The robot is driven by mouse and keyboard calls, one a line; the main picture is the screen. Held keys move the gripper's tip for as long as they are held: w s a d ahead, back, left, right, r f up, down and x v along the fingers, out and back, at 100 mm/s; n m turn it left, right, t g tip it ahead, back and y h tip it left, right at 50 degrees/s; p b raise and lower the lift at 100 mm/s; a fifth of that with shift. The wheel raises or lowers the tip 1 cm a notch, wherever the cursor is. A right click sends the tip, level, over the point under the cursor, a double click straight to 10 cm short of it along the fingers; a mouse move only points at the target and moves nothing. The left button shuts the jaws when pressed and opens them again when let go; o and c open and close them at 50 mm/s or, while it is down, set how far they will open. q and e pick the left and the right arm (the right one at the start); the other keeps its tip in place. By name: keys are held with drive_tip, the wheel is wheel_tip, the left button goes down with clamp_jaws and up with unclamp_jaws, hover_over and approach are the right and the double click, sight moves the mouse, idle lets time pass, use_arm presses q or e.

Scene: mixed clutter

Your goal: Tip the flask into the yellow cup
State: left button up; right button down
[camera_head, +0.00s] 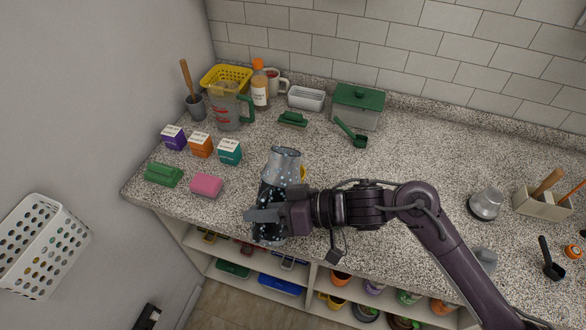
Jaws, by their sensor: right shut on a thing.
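My right gripper (268,215) reaches in from the right over the counter's front part and is shut on the flask (271,192). The flask is dark with light speckles and shows on both sides of the gripper, which hides its middle. A silver, speckled, cup-like part (285,160) shows at its far end; I cannot tell clearly where it joins the flask. A small piece of the yellow cup (303,173) shows just right of that silver part; most of it is hidden. I cannot tell whether they touch. My left gripper is out of view.
Small boxes (201,146), a pink sponge (207,185) and a green block (163,174) lie to the left. A measuring jug (228,112), a bottle (260,88) and a green-lidded box (357,106) stand behind. A silver dome (485,204) stands right. The counter's right middle is mostly clear.

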sight(268, 198)
drive_tip(key=shift+w+r+m+y, duration=0.1)
drive_tip(key=shift+r+m+y, duration=0.2)
drive_tip(key=shift+w+r+m+g, duration=0.1)
drive_tip(key=shift+w+m+g, duration=0.1)
drive_tip(key=shift+m+g, duration=0.2)
drive_tip(key=shift+w+d+r+m+y, duration=0.15)
drive_tip(key=shift+w+r+m+y, duration=0.2)
drive_tip(key=shift+r, duration=0.2)
drive_tip(key=shift+s+r, duration=0.1)
drive_tip(key=shift+r, duration=0.05)
drive_tip(key=shift+s+r+m, duration=0.1)
drive_tip(key=shift+s+m, duration=0.05)
drive_tip(key=shift+m, duration=0.1)
drive_tip(key=shift+w+r, duration=0.1)
drive_tip(key=shift+w, duration=0.2)
drive_tip(key=shift+d, duration=0.1)
